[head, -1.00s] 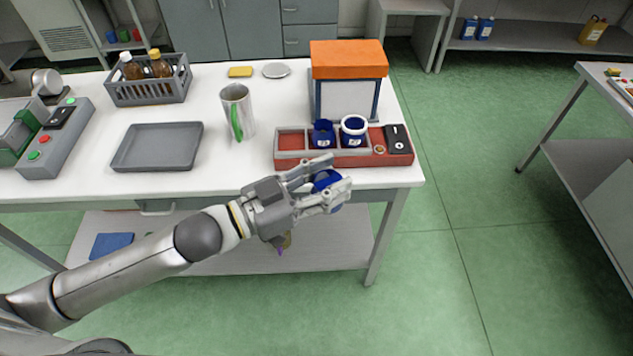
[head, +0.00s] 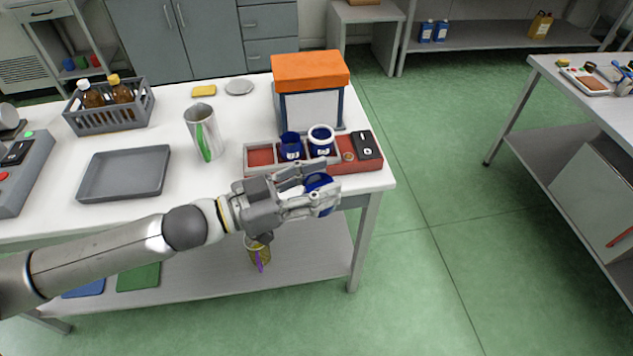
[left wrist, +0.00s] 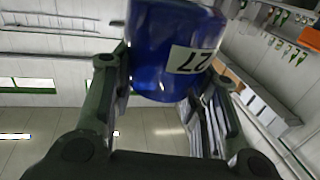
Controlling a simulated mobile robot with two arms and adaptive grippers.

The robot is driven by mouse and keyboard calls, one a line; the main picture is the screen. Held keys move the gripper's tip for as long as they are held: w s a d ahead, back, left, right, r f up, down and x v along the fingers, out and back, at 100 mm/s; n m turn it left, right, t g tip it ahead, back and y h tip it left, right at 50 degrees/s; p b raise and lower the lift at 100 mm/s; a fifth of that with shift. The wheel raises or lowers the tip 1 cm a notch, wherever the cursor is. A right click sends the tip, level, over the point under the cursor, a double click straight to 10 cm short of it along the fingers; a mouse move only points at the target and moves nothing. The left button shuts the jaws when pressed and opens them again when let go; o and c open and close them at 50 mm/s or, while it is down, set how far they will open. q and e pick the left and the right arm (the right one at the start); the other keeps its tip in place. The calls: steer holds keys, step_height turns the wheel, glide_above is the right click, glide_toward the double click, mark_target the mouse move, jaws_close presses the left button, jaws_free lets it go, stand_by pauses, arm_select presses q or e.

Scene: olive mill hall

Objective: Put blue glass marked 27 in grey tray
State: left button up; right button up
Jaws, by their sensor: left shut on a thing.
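My left gripper (head: 308,190) is shut on a blue glass (head: 319,184) in front of the table's near right edge. In the left wrist view the blue glass (left wrist: 172,50) sits between the fingers, with a white label reading 27. The grey tray (head: 125,173) lies flat and empty on the white table, left of the gripper. My right gripper is not in view.
An orange-topped box (head: 310,85) is behind the holder. A grey crate (head: 108,115) with bottles stands behind the tray. Another table (head: 560,110) is at right.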

mark_target(306, 188)
arm_select(q)
steer(key=shift+a, duration=0.1)
steer(key=shift+s+a+m+g+h, duration=0.1)
steer(key=shift+a+m+g+h, duration=0.3)
steer(key=shift+m+g, duration=0.4)
steer(key=shift+s+a+m+g+h, duration=0.1)
steer(key=shift+a+m+g+h, duration=0.3)
steer(key=shift+g, duration=0.7)
steer(key=shift+s+a+m+g, duration=0.15)
steer(key=shift+a+m+g, duration=0.15)
steer(key=shift+m+g, duration=0.3)
steer(key=shift+s+a+m+g, duration=0.1)
steer(key=shift+a+m+g, duration=0.25)
steer(key=shift+g, duration=0.45)
steer(key=shift+d, duration=0.1)
